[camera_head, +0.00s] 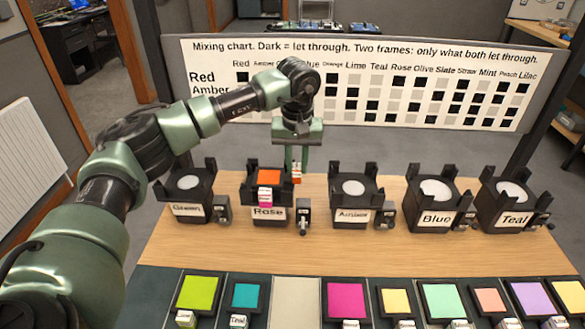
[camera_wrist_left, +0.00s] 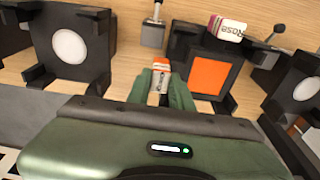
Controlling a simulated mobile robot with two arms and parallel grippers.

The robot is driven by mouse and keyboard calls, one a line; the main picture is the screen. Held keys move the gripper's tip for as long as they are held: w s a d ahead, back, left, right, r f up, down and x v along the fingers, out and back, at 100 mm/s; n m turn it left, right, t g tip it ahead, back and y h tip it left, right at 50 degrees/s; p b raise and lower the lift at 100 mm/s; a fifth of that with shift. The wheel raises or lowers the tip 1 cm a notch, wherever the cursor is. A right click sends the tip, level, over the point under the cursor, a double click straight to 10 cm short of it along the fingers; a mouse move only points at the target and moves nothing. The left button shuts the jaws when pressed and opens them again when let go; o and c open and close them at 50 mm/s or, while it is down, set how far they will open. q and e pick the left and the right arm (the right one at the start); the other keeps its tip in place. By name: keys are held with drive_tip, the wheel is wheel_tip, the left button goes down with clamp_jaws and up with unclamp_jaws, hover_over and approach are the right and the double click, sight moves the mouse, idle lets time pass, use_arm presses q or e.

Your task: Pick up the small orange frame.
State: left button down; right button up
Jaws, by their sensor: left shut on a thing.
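The small orange frame (camera_head: 269,177) lies in the black holder of the lamp labelled Rose, its orange square facing up. It also shows in the left wrist view (camera_wrist_left: 209,75). My left gripper (camera_head: 297,172) points down at the right side of this holder. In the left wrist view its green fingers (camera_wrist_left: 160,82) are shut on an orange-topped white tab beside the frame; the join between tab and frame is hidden. A pink-and-white tab (camera_head: 265,196) hangs at the holder's front. My right gripper is out of view.
Other lamps stand in the row: one at left (camera_head: 186,186), Amber (camera_head: 353,190), Blue (camera_head: 436,193) and Teal (camera_head: 512,195). Their black corner posts stick up. A front rack holds several coloured frames, with one bare slot (camera_head: 295,302). A mixing chart (camera_head: 440,75) stands behind.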

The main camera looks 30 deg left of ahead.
use_arm(q)
wheel_tip(320, 180, up, 20)
drive_tip(key=shift+f, duration=0.25)
drive_tip(key=shift+f, duration=0.1)
